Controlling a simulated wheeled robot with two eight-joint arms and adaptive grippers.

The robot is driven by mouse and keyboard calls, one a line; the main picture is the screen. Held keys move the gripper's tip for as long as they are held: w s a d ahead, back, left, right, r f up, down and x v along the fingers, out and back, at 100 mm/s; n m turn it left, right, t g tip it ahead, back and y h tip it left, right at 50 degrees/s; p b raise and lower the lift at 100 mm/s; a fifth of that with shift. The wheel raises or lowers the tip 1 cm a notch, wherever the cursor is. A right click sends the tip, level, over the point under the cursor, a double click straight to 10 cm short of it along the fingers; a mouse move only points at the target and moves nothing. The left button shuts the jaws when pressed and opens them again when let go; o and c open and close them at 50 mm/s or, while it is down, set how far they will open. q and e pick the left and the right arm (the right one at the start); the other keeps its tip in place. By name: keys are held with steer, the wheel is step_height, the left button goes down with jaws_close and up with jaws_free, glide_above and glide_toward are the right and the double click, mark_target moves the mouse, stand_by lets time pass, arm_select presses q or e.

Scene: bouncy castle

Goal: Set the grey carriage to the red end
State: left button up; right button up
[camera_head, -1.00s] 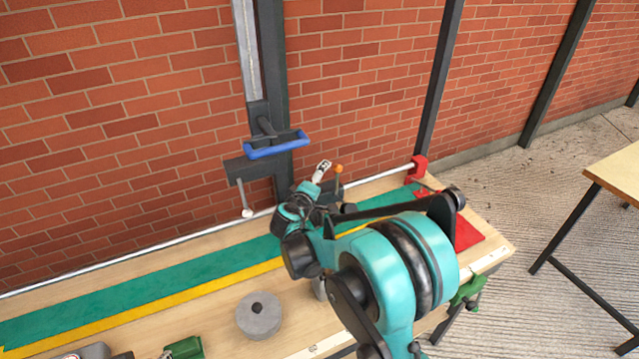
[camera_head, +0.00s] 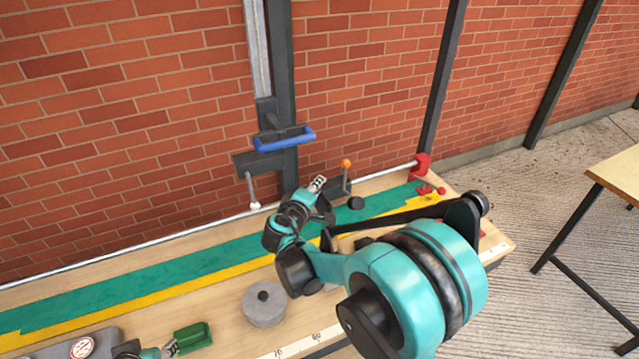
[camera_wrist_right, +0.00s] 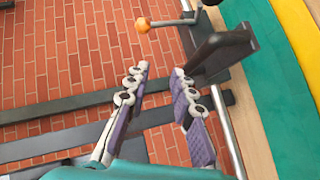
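The dark grey carriage (camera_head: 338,187) sits on the silver rail (camera_head: 385,178) along the back of the bench, with an orange-knobbed lever (camera_head: 346,163) upright on it. The red end bracket (camera_head: 422,166) is at the rail's right end, apart from the carriage. My right gripper (camera_head: 318,184) is just left of the carriage. In the right wrist view, my right gripper (camera_wrist_right: 160,85) is open and empty; a dark upright plate (camera_wrist_right: 222,52), apparently the carriage's, is close beyond one finger. My left gripper (camera_head: 170,349) is partly in view at the bottom left, its fingers unclear.
A blue handle (camera_head: 284,138) on a wall post is above the rail, with a white-tipped rod (camera_head: 254,204) below. A grey round weight (camera_head: 263,304) and a green block (camera_head: 193,338) are at the bench front. The green strip (camera_head: 150,270) is largely clear.

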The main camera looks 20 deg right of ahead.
steer(key=shift+f+v, duration=0.2)
steer(key=shift+v, duration=1)
